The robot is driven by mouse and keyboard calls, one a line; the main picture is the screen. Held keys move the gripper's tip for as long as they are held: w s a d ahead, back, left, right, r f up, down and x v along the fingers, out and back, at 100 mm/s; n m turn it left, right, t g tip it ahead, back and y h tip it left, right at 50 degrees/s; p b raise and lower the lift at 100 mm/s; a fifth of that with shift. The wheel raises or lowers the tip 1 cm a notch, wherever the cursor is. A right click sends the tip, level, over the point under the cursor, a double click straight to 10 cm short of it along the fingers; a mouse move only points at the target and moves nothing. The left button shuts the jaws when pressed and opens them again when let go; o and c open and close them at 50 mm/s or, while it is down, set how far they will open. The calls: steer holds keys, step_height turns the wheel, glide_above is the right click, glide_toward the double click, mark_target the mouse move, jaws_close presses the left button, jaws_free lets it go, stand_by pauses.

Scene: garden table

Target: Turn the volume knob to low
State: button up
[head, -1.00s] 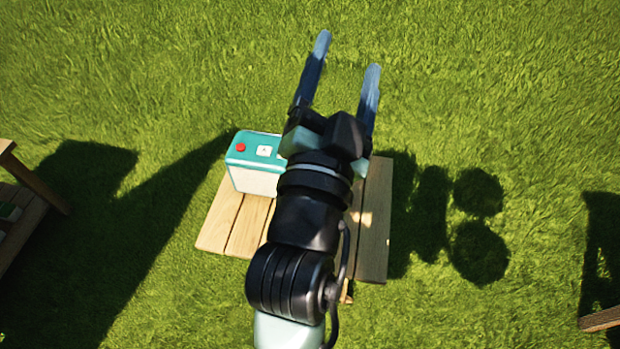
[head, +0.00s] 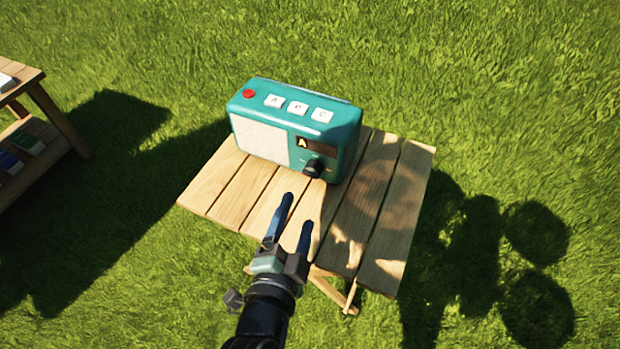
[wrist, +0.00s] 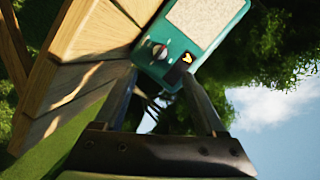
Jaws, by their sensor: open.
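A teal radio (head: 340,130) stands upright on the wooden table (head: 230,200). Its black volume knob (head: 315,168) sticks out low on the right of its front face, below a small dark display with a yellow "A" (head: 303,143). In the wrist view the knob (wrist: 160,51) shows a pale and red mark, but I cannot tell its setting. My gripper (head: 296,211) is open and empty, in front of the radio and a little below the knob in the head view. In the wrist view my gripper's fingers (wrist: 160,82) are spread, with the knob beyond them.
The radio's top has a red button (head: 249,94) and three white lettered buttons (head: 298,108). The table's right side is bare. Another wooden table (head: 40,100) with items on its shelf stands at the far left. Grass surrounds both.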

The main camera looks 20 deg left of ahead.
mark_target(310, 176)
steer(key=b+x, duration=0.1)
steer(key=x, duration=0.9)
steer(key=shift+w+f+b, duration=0.15)
steer(key=shift+w+b, duration=0.2)
steer(key=shift+w, duration=0.05)
steer(key=shift+c, duration=0.3)
jaws_close()
